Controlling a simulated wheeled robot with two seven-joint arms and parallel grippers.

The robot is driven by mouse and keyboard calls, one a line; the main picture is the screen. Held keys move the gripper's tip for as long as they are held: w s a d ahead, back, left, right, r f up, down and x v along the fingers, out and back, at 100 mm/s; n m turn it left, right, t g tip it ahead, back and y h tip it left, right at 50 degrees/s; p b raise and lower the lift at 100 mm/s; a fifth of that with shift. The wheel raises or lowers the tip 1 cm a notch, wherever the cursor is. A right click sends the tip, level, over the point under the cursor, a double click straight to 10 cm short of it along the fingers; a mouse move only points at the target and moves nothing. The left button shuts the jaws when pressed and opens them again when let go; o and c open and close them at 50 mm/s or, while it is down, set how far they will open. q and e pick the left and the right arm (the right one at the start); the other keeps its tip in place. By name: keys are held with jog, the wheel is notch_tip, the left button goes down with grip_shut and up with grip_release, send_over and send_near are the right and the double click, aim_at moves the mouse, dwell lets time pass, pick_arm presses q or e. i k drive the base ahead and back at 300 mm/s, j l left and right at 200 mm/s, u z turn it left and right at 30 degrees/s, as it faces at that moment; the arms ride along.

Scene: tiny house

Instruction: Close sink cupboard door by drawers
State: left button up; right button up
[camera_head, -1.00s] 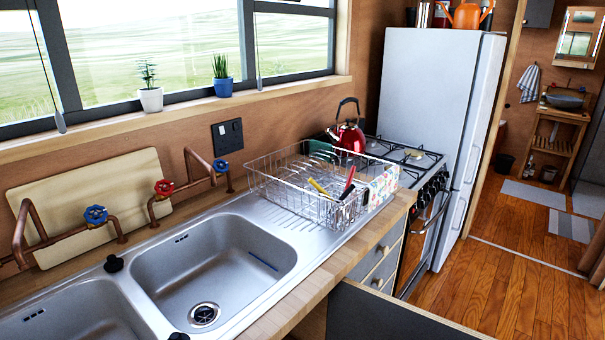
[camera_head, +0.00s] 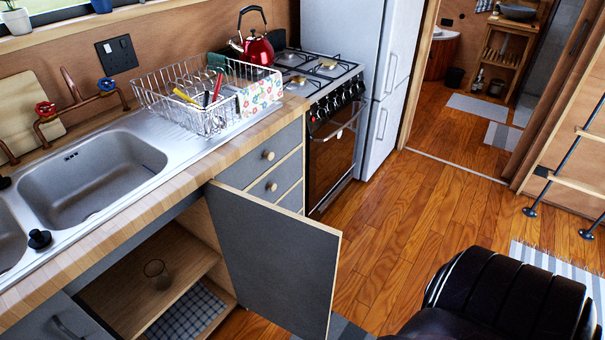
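The sink cupboard door (camera_head: 275,255) is a grey panel with a pale wood edge. It stands wide open, swung out from the counter front beside the drawers (camera_head: 272,172). Its hinge side is next to the drawers, and its free edge points out over the floor. Neither gripper is in view.
The sink (camera_head: 95,180) and a wire dish rack (camera_head: 195,100) are on the counter above. The oven (camera_head: 335,150) stands past the drawers. A ladder (camera_head: 575,180) stands at the right.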

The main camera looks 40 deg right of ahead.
aim_at(282, 263)
jog(key=k+l+u, duration=0.15)
jog(key=l, duration=0.25)
jog(key=k+l+u, duration=0.15)
jog(key=l, duration=0.25)
jog(key=k+l+u, duration=0.2)
jog(key=l, duration=0.2)
jog(key=l+u, duration=0.15)
jog(key=l, duration=0.2)
jog(key=k+l+u, duration=0.15)
jog(key=l+u, duration=0.25)
jog(key=l, duration=0.65)
jog(key=l+u, duration=0.3)
jog(key=l, duration=0.65)
